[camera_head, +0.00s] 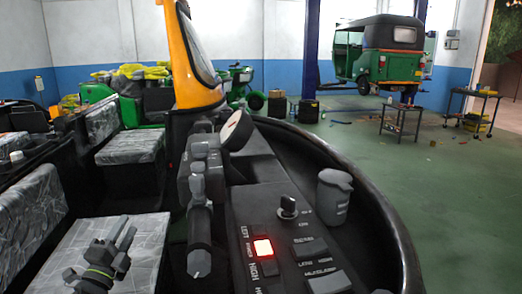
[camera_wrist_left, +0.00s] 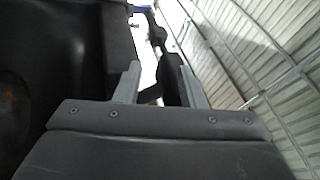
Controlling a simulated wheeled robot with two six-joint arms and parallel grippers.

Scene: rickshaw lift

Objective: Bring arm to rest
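My left gripper (camera_head: 122,236) is at the lower left in the head view, in front of a patterned light grey seat (camera_head: 65,255) and left of the handlebar grip (camera_head: 199,245). In the left wrist view the two fingers of my left gripper (camera_wrist_left: 160,72) stand apart with a clear gap. Dark parts show behind and between them, and I see nothing clamped there. The left gripper appears empty. My right gripper is in neither view.
A dashboard (camera_head: 285,245) with a lit red switch (camera_head: 263,247) and a grey cup (camera_head: 333,196) fills the front. A yellow windshield frame (camera_head: 190,65) rises ahead. A green rickshaw (camera_head: 385,60) is raised on a lift post (camera_head: 310,50). Green floor (camera_head: 450,200) is open at right.

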